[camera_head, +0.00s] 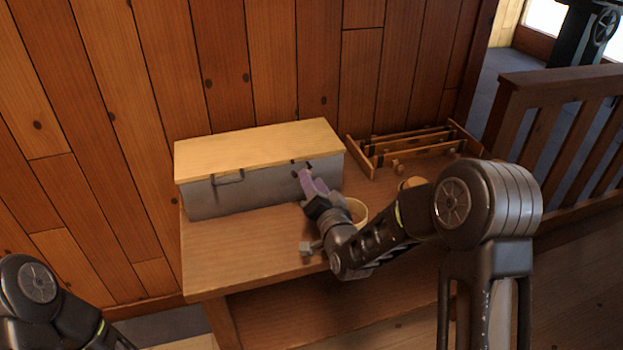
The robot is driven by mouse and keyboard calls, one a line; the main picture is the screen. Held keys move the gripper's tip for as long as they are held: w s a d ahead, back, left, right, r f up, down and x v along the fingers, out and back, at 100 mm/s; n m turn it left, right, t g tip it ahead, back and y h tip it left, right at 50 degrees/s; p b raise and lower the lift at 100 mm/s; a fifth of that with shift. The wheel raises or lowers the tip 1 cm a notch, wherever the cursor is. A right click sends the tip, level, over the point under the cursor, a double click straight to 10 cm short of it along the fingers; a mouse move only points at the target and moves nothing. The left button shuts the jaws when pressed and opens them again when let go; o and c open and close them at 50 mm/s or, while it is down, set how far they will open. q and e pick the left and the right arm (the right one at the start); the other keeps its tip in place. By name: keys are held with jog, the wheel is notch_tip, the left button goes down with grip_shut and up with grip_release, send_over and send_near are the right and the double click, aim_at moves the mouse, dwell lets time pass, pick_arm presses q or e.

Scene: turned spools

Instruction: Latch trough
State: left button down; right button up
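The trough (255,189) is a long grey box with a light wooden lid (257,146), standing on the wooden table against the plank wall. Its lid is down. A dark latch or handle (228,178) shows on the left of its front, and small dark fittings show near the right end of the front. My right gripper (307,180) has purple fingers at the trough's front, by the right-hand fitting. Whether they touch it or how far they are apart cannot be made out. My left arm shows at the lower left; its gripper is out of the picture.
A wooden rack (412,147) stands on the table right of the trough. A pale round container (356,211) is partly hidden behind my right wrist. A small grey piece (311,248) lies near the table's (235,250) front edge. The table's front left is clear. A wooden railing (570,125) stands at right.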

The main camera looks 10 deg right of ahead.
jog(key=shift+w, duration=0.6)
grip_shut()
